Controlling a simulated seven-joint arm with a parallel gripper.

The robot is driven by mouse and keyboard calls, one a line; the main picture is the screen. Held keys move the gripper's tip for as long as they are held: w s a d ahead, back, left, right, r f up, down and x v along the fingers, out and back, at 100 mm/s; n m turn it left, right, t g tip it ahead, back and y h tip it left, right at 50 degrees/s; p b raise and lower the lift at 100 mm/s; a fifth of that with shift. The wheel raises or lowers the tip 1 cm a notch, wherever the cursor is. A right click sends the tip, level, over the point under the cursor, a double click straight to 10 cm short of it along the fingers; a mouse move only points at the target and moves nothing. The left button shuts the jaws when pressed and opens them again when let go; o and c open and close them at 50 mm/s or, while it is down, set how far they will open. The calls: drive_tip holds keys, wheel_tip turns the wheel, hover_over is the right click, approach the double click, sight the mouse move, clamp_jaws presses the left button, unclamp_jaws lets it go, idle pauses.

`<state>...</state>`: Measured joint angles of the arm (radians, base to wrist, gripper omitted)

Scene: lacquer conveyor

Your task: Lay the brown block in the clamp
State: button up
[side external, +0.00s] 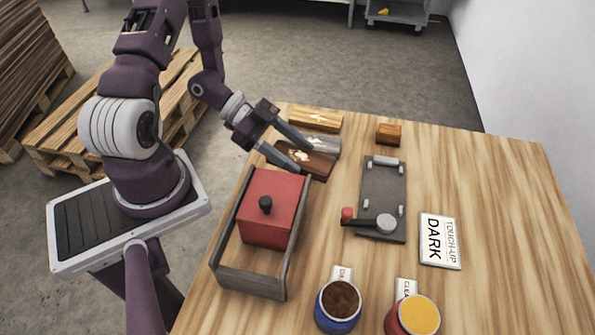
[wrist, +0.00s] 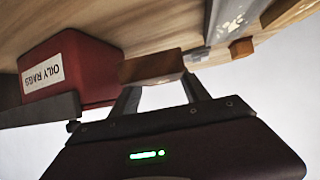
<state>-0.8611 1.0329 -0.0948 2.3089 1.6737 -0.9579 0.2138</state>
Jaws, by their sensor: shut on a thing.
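The brown block (side external: 318,166) is a long dark brown piece with a pale patch on its top, on the left half of the wooden bench. My gripper (side external: 305,159) is shut on it, one finger along each side. In the wrist view the brown block (wrist: 152,66) shows between the fingertips. I cannot tell whether it is clear of the bench top. The clamp (side external: 383,190) is a dark grey plate with several light pegs and a lever with a red knob (side external: 347,213). It lies right of the block, with nothing laid on its plate.
A grey block (side external: 325,142) and a light wood block (side external: 315,118) lie behind the held block. A small brown wood piece (side external: 388,133) lies behind the clamp.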

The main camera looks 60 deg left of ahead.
wheel_tip(320, 180, down, 5)
idle(0.3)
drive_tip(key=o, duration=1.6)
drive_tip(key=shift+f, duration=0.1)
drive_tip(key=shift+o, duration=0.2)
drive_tip(key=shift+o, duration=0.4)
drive_tip(key=v, duration=0.7)
drive_tip(key=shift+w+a+f, duration=0.15)
drive_tip(key=shift+a+f, duration=0.1)
drive_tip(key=shift+a, duration=0.05)
